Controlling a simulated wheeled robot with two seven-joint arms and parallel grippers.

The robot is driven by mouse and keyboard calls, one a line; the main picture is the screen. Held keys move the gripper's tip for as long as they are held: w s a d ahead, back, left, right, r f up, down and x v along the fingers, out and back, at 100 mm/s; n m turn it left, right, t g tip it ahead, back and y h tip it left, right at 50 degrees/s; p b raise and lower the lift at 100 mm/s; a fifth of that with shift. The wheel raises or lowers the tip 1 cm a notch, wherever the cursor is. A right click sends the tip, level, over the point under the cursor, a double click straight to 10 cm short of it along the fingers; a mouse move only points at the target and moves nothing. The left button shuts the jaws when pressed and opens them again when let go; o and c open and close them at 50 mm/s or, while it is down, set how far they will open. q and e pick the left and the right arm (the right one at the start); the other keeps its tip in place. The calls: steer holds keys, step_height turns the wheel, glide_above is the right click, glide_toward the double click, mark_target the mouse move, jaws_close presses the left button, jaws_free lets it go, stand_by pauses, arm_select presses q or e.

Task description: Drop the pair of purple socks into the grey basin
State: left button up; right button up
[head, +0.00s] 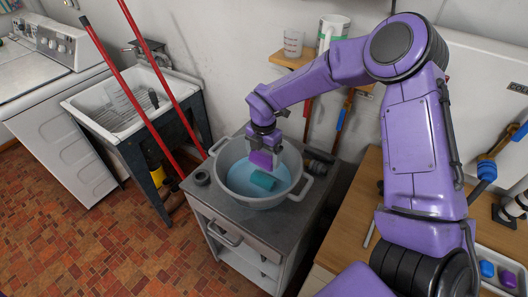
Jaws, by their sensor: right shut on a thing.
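The grey basin (228,194) is a round two-handled tub standing on a small dark-topped cabinet, with light blue, water-like contents. My right gripper (264,151) reaches in from the right and points down over the basin. It is shut on the pair of purple socks (261,160), a small purple bundle that appears within the rim outline, over the back half of the basin. Whether the bundle touches the water is hard to tell. My left gripper is out of view.
Red poles (160,62) lean near the white sink (120,107). A tray (492,254) with small blue and purple items sits at the lower right.

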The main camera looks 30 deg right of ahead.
mark_target(264, 153)
steer(key=shift+r, duration=0.1)
steer(key=o, duration=0.7)
steer(key=shift+o, duration=0.2)
steer(key=shift+r, duration=0.3)
step_height(264, 153, up, 10)
steer(key=b, duration=0.2)
steer(key=shift+f+b, duration=0.25)
steer(key=shift+b, duration=0.05)
steer(key=shift+r, duration=0.25)
